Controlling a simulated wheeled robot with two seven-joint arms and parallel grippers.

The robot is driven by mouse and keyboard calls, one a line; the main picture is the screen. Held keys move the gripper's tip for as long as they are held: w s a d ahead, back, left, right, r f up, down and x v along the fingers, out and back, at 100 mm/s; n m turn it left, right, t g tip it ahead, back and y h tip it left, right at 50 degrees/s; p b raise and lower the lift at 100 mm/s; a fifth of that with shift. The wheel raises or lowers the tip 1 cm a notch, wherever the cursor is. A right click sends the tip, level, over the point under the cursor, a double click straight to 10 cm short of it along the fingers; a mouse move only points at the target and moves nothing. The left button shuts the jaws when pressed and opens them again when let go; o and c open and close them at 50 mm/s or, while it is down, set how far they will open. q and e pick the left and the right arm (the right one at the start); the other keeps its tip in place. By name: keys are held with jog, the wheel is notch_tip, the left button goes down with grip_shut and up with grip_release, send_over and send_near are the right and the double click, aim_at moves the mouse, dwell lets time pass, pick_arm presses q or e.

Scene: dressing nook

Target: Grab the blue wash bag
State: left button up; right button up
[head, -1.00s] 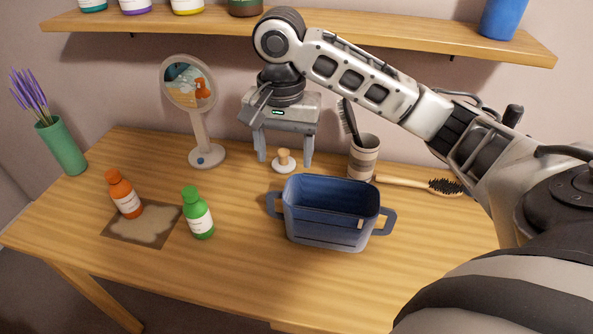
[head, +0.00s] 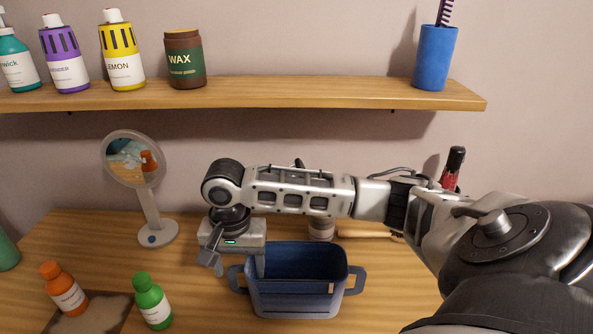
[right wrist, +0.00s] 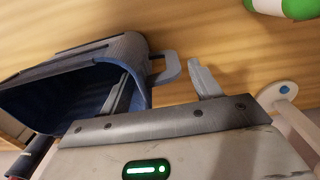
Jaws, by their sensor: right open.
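The blue wash bag (head: 310,300) stands open-topped on the table, with a loop handle at each side. My right gripper (head: 237,270) is at its left end, pointing down with its jaws open. In the right wrist view, the bag (right wrist: 85,60) fills the left side. There one finger of the gripper (right wrist: 162,72) reaches into the bag's mouth and the other is outside, with the bag's wall and handle between them. I cannot tell whether either finger touches the bag. My left gripper is not in view.
A green bottle (head: 153,300) and an orange bottle (head: 64,290) stand left of the bag. A round mirror (head: 133,160) stands behind them. A striped cup (head: 321,229) is behind the bag. The shelf (head: 270,92) above holds bottles, a wax jar and a blue cup (head: 435,58).

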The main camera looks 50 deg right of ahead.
jog(key=shift+f, duration=1.6)
jog(key=c, duration=1.2)
jog(key=shift+c, duration=0.3)
jog(key=shift+r, duration=0.15)
